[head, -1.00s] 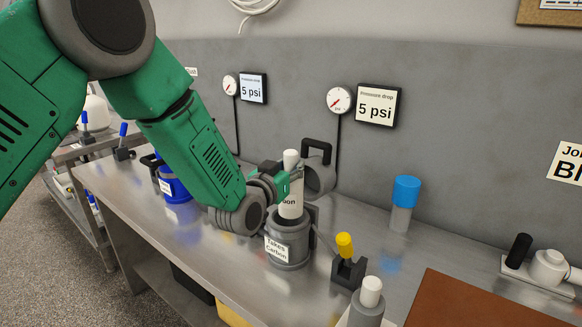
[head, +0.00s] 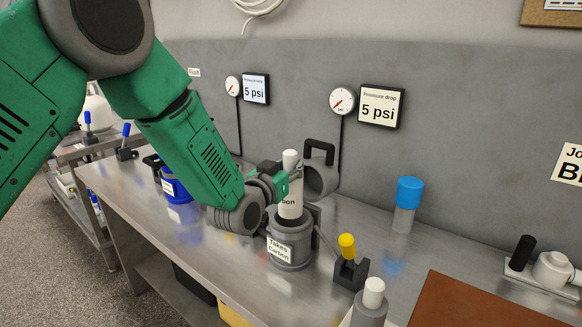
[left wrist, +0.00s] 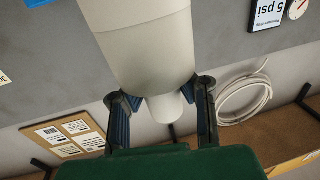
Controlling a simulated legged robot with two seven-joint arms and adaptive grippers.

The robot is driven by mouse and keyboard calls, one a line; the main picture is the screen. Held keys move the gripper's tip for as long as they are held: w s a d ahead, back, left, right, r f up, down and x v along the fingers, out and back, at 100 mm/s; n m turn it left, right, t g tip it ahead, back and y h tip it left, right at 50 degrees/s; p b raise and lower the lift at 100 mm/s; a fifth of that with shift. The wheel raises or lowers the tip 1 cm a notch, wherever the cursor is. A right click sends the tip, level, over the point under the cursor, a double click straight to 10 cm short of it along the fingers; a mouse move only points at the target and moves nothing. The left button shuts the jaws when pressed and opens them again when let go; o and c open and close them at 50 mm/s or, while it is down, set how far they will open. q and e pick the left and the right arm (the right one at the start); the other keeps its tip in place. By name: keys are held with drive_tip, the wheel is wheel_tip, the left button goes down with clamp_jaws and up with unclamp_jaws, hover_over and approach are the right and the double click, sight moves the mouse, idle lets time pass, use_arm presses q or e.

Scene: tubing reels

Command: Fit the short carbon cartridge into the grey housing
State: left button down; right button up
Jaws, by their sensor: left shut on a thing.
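The short carbon cartridge (head: 290,207) is white, with a label ending in "bon". It stands upright with its lower end inside the mouth of the grey housing (head: 292,246), which is labelled "Takes Carbon". How deep it sits is hidden by the housing wall. My left gripper (head: 287,178) is shut on the cartridge's narrow top neck. In the left wrist view the two fingers (left wrist: 162,112) sit either side of that neck, below the wide pale body. A grey handled cap (head: 321,172) stands open behind the housing. My right gripper is not in view.
A yellow-tipped clamp lever (head: 347,247) stands right of the housing. A white-topped grey cylinder (head: 371,300) is in front. A blue-capped cartridge (head: 407,204) stands at the back right. A blue housing (head: 176,190) is left, behind my arm. Brown mat (head: 470,300) lies front right.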

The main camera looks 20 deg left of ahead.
sight(292, 215)
use_arm(q)
drive_tip(key=shift+d, duration=0.15)
drive_tip(key=shift+f+b, duration=0.25)
drive_tip(key=shift+b, duration=0.05)
drive_tip(key=shift+f+b, duration=4.7)
drive_tip(key=shift+f, duration=1.65)
drive_tip(key=c, duration=1.3)
unclamp_jaws()
drive_tip(key=shift+c, duration=0.2)
drive_tip(key=shift+o, duration=0.4)
drive_tip(key=shift+f, duration=0.1)
drive_tip(key=shift+s+f, duration=0.1)
drive_tip(key=shift+s, duration=0.1)
